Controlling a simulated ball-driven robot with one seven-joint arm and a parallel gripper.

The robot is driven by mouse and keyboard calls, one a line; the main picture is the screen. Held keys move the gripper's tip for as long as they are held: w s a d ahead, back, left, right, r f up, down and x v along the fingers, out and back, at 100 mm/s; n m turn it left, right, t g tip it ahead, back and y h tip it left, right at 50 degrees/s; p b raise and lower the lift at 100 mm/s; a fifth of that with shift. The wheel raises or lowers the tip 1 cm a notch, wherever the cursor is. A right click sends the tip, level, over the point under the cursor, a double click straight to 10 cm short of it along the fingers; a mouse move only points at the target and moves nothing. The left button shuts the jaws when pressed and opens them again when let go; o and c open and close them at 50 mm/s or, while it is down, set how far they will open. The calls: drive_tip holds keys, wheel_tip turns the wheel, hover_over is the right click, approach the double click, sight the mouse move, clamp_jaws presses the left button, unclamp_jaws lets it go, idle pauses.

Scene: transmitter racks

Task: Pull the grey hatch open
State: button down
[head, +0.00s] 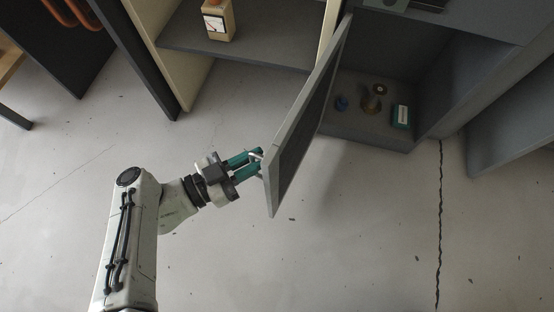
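The grey hatch (303,122) is a flat door panel. It stands swung well out from the grey cabinet (372,139), whose inside shows. The hatch's light handle (256,154) is on the side facing my arm, near its free edge. My gripper (255,163) has teal fingers and reaches the handle from the left. The fingers lie on either side of the handle and look shut on it. The exact contact is small and partly hidden by the fingers.
The cracked concrete floor (350,240) in front is clear.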

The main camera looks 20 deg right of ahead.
drive_tip(key=shift+w+a+f+m+g+b, duration=0.1)
drive_tip(key=shift+w+a+m+g+b, duration=0.25)
drive_tip(key=shift+w+a, duration=0.25)
drive_tip(key=shift+d, duration=0.1)
drive_tip(key=c, duration=1.3)
unclamp_jaws()
drive_tip(key=shift+s+a+b, duration=0.15)
drive_tip(key=shift+s+a, duration=0.15)
drive_tip(key=shift+a, duration=1.5)
drive_tip(key=shift+s+a+b, duration=0.1)
drive_tip(key=shift+s+a, duration=0.2)
drive_tip(key=shift+a, duration=1.45)
drive_tip(key=shift+s+a+b, duration=0.15)
drive_tip(key=shift+s+a, duration=0.15)
drive_tip(key=shift+a, duration=1.5)
